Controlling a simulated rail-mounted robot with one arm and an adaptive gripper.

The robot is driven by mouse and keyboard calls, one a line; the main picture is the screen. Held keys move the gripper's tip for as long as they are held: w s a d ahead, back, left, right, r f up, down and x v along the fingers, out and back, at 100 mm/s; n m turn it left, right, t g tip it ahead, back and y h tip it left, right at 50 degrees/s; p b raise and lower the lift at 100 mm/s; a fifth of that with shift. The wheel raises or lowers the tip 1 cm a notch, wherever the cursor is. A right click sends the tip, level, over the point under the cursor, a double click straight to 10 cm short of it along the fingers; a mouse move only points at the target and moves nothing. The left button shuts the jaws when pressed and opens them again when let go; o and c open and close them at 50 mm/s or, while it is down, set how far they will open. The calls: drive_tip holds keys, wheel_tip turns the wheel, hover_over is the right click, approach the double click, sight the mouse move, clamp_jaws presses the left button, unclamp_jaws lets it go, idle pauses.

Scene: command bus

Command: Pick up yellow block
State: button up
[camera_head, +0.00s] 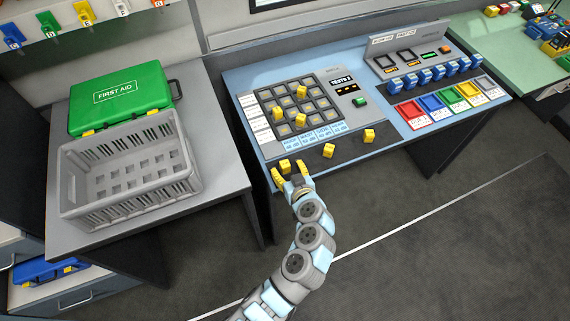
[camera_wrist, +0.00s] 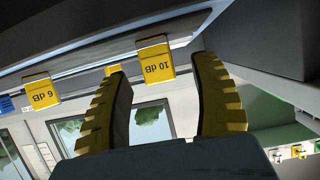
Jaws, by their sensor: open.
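Several yellow blocks show on the blue console in the head view. One yellow block (camera_head: 285,166) is at the console's front edge, between or just beyond my gripper's yellow fingertips. My gripper (camera_head: 290,171) is open. In the wrist view, a yellow block marked "10 dB" (camera_wrist: 155,60) appears upside down in the gap between the fingers of my gripper (camera_wrist: 163,68), with space on both sides. A block marked "6 dB" (camera_wrist: 41,93) lies left of the left finger. Two other loose yellow blocks (camera_head: 328,150) (camera_head: 369,135) sit on the dark front strip.
The slotted panel (camera_head: 322,103) behind holds more yellow blocks. Coloured trays (camera_head: 430,104) and blue blocks (camera_head: 438,72) are at the console's right. A grey crate (camera_head: 130,167) and a green first aid case (camera_head: 120,98) stand on the left table. The floor in front is clear.

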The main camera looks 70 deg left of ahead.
drive_tip(key=shift+x, duration=0.85)
drive_tip(key=shift+a+f+p, duration=0.1)
drive_tip(key=shift+a+p, duration=0.2)
clamp_jaws()
